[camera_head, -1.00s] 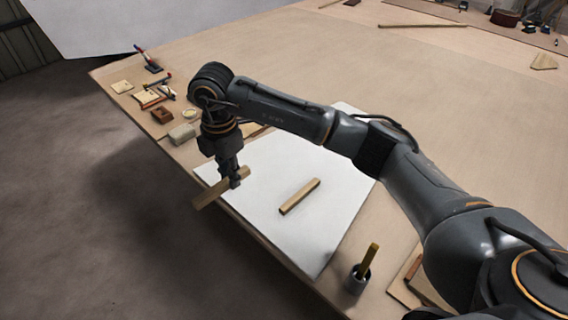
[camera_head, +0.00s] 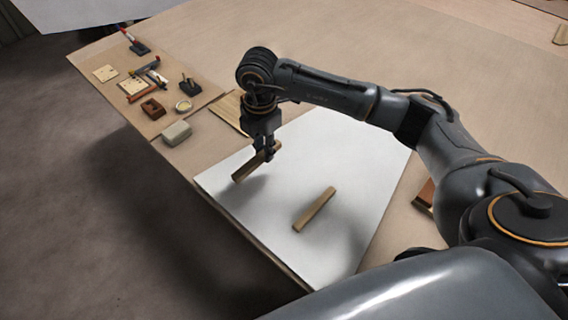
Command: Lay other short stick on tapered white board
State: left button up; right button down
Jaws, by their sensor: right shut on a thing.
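The tapered white board (camera_head: 345,165) lies flat on the large wooden table. My right gripper (camera_head: 267,153) points down over the board's left part and is shut on the other short stick (camera_head: 246,170). The held stick lies at a slant, with its near end sticking out down and left of the jaws. A shadow falls on the board beside it, and I cannot tell whether the stick touches the board. My left gripper is not in view.
A wooden piece (camera_head: 231,112) lies beside the board. Bare table (camera_head: 300,38) stretches behind my arm.

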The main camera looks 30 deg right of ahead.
send_over(282, 176)
jog(key=f, duration=0.4)
jog(key=shift+w+a+f+p, duration=0.15)
jog(key=shift+a+f+p, duration=0.15)
jog(key=shift+a+p, duration=0.05)
jog(key=shift+d+f, duration=0.2)
jog(key=shift+f, duration=0.05)
jog(key=f, duration=0.3)
jog(key=shift+s+d+f, duration=0.15)
jog(key=shift+s+d, duration=0.05)
jog(key=shift+d, duration=0.05)
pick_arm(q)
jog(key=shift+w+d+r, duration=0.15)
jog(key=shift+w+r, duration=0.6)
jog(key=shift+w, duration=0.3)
pick_arm(e)
jog(key=shift+f, duration=0.15)
jog(key=shift+f, duration=0.2)
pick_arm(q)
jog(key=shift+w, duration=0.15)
pick_arm(e)
jog(key=c, duration=1.3)
grip_release()
jog(key=shift+o, duration=0.2)
jog(key=shift+r, duration=0.1)
